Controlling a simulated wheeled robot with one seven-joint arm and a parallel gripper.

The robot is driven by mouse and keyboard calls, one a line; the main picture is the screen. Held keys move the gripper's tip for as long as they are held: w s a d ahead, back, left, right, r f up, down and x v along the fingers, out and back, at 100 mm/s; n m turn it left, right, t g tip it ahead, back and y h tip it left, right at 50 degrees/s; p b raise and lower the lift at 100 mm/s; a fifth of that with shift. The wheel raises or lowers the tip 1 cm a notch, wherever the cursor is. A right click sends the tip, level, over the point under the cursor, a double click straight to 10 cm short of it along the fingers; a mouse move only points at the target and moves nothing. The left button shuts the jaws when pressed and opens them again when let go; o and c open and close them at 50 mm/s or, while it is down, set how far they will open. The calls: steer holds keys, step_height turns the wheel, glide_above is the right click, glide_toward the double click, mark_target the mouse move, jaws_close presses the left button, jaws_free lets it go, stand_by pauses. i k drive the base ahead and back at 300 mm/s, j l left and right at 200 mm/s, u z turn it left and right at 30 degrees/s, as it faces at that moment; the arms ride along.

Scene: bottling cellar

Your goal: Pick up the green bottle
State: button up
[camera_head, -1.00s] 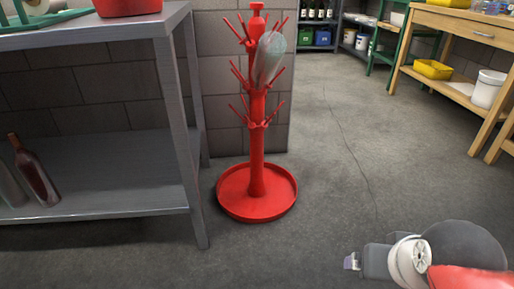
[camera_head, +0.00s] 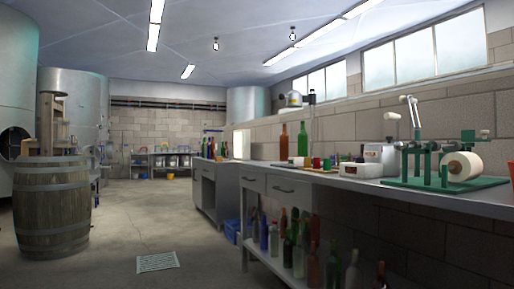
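A green bottle (camera_head: 302,146) stands upright on the long counter on the right, at its far part, just right of a brown bottle (camera_head: 283,145). More green bottles, such as one dark green bottle (camera_head: 287,248), stand among several bottles on the shelf under the counter. I cannot tell which green bottle the task means. My gripper is out of view.
The grey counter (camera_head: 262,187) runs along the right wall. It bears a green labelling device (camera_head: 445,183) with a paper roll and a small scale (camera_head: 361,170). A wooden barrel (camera_head: 52,212) stands at left.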

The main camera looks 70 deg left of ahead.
mark_target(303, 136)
steer(key=u, duration=2.1)
